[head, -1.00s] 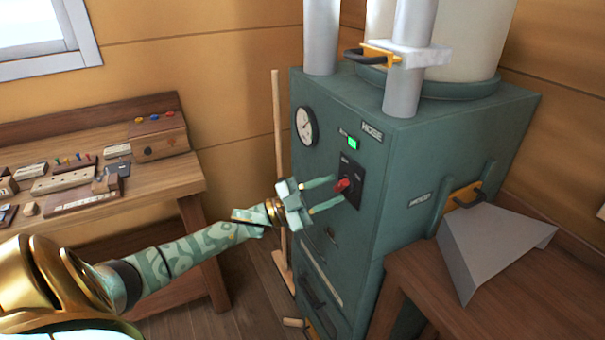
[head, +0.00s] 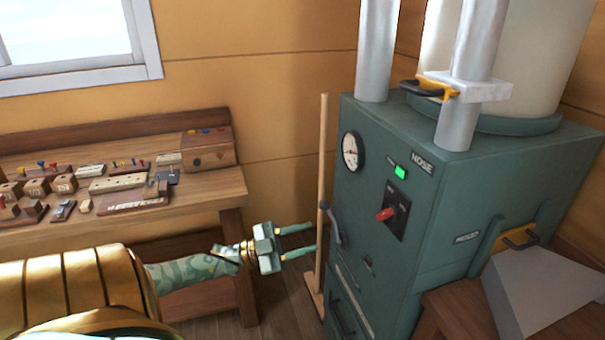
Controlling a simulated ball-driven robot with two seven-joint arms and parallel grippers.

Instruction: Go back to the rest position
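My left gripper (head: 300,238) is open and empty, its two green fingers apart and pointing right. It hangs in front of the wooden workbench's right end, just left of the green machine (head: 385,245). The machine carries a red switch (head: 384,214) on a black plate, a lit green lamp (head: 400,172) and a round white gauge (head: 350,151). The fingers are clear of the red switch. My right gripper is out of view.
A wooden pole (head: 322,180) stands between the bench and the machine, close to my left fingertips. The workbench (head: 215,188) holds several small wooden blocks and boxes. A grey sheet-metal chute (head: 545,295) rests on a brown table (head: 455,308) at right.

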